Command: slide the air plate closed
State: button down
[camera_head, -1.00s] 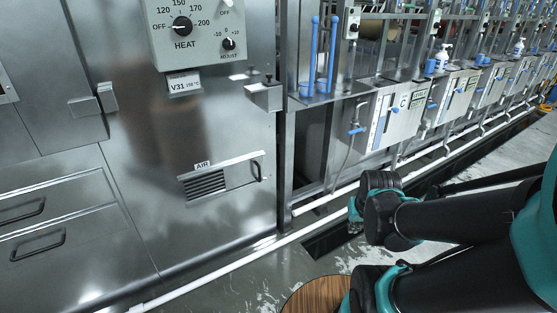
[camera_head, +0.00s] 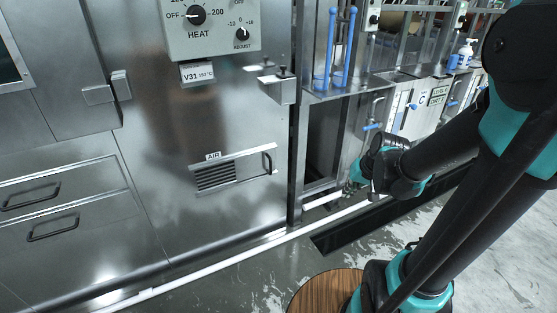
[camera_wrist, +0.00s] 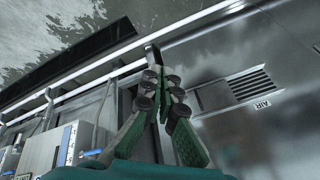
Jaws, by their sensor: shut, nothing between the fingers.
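The air plate (camera_head: 252,166) is a small metal slide with a dark handle (camera_head: 270,162) at its right end, low on the steel cabinet front. Dark vent slots (camera_head: 214,178) are exposed to its left, below the AIR label (camera_head: 213,156). In the wrist view the slots (camera_wrist: 250,84) and the plate (camera_wrist: 213,97) appear tilted, right of my fingers. My gripper (camera_wrist: 160,82) is shut and empty. In the head view my gripper (camera_head: 350,187) is small and partly hidden by my wrist, to the right of the plate and apart from it.
The steel cabinet carries a HEAT control box (camera_head: 211,30) and a protruding bracket (camera_head: 278,88). A post (camera_head: 298,150) stands between the plate and my gripper in the head view. A white pipe (camera_head: 215,268) runs along the floor. Open floor lies in front.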

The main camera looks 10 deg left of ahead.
jog(key=w+a+f+m+y, duration=0.1)
jog(key=w+a+y, duration=0.3)
jog(key=w, duration=0.8)
jog(key=w+a+f+y, duration=0.15)
jog(key=w+a, duration=0.45)
jog(key=w, duration=0.6)
jog(key=w+a+f+m+t+y, duration=0.1)
jog(key=w+a+f+y, duration=0.3)
jog(key=w+f+y, duration=0.3)
jog(key=w+f, duration=0.5)
jog(key=w, duration=0.2)
jog(key=shift+a+f+y, duration=0.2)
jog(key=shift+f+y, duration=0.15)
jog(key=shift+f, duration=0.05)
jog(key=shift+a, duration=0.1)
jog(key=s+x, duration=0.2)
jog(key=x, duration=1)
jog(key=shift+s+a+f, duration=0.25)
jog(key=shift+s+a, duration=0.05)
jog(key=shift+a, duration=0.35)
